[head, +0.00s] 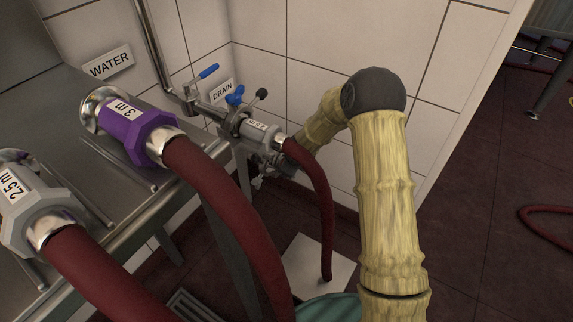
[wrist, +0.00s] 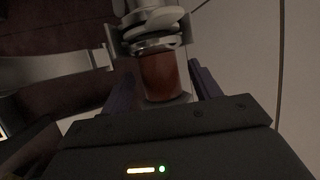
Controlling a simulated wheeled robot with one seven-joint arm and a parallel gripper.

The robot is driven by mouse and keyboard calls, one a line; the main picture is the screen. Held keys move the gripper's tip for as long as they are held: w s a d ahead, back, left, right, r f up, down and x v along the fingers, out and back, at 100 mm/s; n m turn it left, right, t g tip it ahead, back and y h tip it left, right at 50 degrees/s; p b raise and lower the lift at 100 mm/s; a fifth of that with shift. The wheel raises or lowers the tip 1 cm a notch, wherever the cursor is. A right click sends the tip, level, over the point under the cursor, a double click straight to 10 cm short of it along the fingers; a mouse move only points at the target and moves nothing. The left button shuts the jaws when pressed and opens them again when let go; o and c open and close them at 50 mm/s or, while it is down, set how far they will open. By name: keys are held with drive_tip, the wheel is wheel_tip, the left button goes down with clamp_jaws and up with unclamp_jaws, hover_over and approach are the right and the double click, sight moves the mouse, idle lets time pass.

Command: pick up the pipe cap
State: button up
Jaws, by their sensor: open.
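My gripper (wrist: 156,74) is open in the wrist view, its dark fingers on either side of a short red-brown cylinder (wrist: 158,76). A pale metal clamp and disc-like fitting (wrist: 152,32) sits just above this cylinder. I cannot tell for certain which part is the pipe cap, or whether the fingers touch anything. In the head view my arm reaches behind the drain valve, and the gripper is mostly hidden. Small metal parts (head: 268,168) show below the valve there.
The drain valve (head: 236,122) with blue handles and a hose coupling (head: 258,134) stands close to my arm. Red hoses (head: 318,190) hang down in front. Purple (head: 128,130) and grey (head: 38,212) couplings lie on the steel bench (head: 140,215). A tiled wall (head: 325,50) is behind.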

drive_tip(key=c, duration=1.2)
drive_tip(key=shift+r, duration=0.1)
wheel_tip(320, 180, up, 28)
drive_tip(key=p, duration=2.1)
drive_tip(key=shift+p, duration=0.4)
